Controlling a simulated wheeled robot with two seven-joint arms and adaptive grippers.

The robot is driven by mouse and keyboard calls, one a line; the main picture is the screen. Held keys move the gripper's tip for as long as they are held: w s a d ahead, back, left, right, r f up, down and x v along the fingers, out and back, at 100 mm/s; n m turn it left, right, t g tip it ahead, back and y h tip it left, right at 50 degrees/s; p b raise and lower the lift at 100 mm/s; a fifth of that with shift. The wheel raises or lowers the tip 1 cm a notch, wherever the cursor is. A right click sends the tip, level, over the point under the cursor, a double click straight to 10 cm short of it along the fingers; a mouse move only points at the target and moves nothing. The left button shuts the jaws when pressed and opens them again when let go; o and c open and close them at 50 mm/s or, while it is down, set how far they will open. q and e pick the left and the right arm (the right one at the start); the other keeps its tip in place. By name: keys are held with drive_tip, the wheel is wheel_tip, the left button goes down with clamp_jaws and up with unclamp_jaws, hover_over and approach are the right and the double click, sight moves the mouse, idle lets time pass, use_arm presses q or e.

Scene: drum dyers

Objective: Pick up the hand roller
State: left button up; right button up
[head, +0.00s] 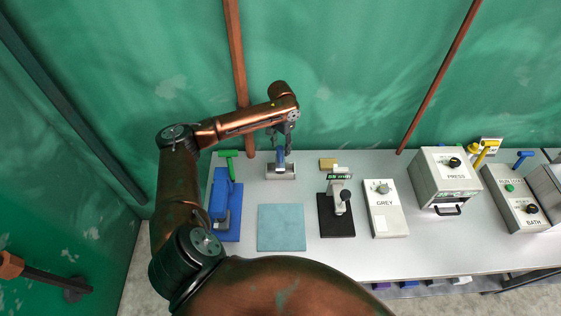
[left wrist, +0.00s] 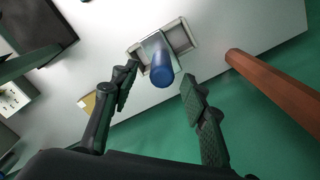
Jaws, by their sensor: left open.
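The hand roller (head: 281,160) has an upright blue handle and stands in a small pale grey cradle (head: 279,174) near the back edge of the table. In the left wrist view its round blue handle end (left wrist: 161,67) points at the camera, with the cradle rim (left wrist: 184,30) around its base. My left gripper (head: 282,146) is open just above the handle. In the left wrist view its fingers (left wrist: 159,88) stand apart, one either side of the handle end, with nothing held. Contact cannot be made out. My right gripper is out of view.
A blue stand with a green-handled tool (head: 228,165) is on the left. A teal mat (head: 281,228) lies in front. A black-based device (head: 337,220), a GREY box (head: 384,208) and a PRESS box (head: 447,180) stand rightward. A brown pole (head: 239,65) rises behind.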

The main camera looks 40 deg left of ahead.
sight(280, 158)
use_arm(q)
drive_tip(key=shift+f, duration=0.7)
drive_tip(key=shift+s+f, duration=0.15)
drive_tip(key=shift+f, duration=0.45)
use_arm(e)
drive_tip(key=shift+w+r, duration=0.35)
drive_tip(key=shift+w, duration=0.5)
use_arm(q)
drive_tip(key=shift+c, duration=0.4)
drive_tip(key=shift+a, duration=0.1)
clamp_jaws()
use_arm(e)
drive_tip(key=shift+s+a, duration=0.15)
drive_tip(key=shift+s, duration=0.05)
